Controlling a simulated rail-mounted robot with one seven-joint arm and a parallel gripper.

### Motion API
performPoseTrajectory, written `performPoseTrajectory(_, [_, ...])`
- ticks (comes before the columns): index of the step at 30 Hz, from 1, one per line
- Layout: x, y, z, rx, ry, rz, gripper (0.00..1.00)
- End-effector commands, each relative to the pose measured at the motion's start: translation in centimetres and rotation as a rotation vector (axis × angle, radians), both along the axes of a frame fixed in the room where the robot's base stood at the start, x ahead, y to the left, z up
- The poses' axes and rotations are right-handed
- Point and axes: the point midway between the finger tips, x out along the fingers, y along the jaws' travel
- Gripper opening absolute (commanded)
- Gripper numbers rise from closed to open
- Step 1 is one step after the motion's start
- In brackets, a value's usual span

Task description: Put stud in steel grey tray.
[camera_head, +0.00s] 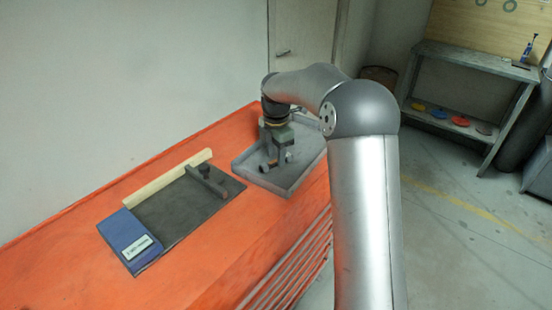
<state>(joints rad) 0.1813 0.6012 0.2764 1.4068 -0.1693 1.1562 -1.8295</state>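The steel grey tray (300,177) lies on the orange bench top, with a raised rim. My gripper (279,158) points down over the tray, its fingers low inside the rim. A small brownish piece (272,163) and a light grey rounded end (289,157) show at the fingertips. I cannot tell whether either one is the stud, or whether they are held or lying in the tray. The finger gap is too small to make out, and my arm hides part of the tray's right side.
A dark mat (165,222) left of the tray bears a dark bar with a knob (206,182), a beige strip (165,178) along its back edge and a labelled blue panel (120,230). A wall stands behind the orange bench (60,270). A shelf (470,65) stands far right.

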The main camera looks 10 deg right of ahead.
Motion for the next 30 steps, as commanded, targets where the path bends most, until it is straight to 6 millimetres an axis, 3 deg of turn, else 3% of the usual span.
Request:
performPoseTrajectory(12, [0.0, 0.0, 8.5, 0.0, -0.002, -0.001, 0.39])
performPoseTrajectory(23, [-0.4, 0.1, 10.4, -0.004, 0.001, -0.019, 0.39])
performPoseTrajectory(26, [-2.4, 0.6, 10.7, -0.017, -0.003, -0.119, 0.39])
performPoseTrajectory(29, [-6.3, 1.1, 10.9, -0.037, -0.016, -0.328, 0.39])
performPoseTrajectory(30, [-8.5, 1.3, 10.8, -0.044, -0.023, -0.441, 0.39])
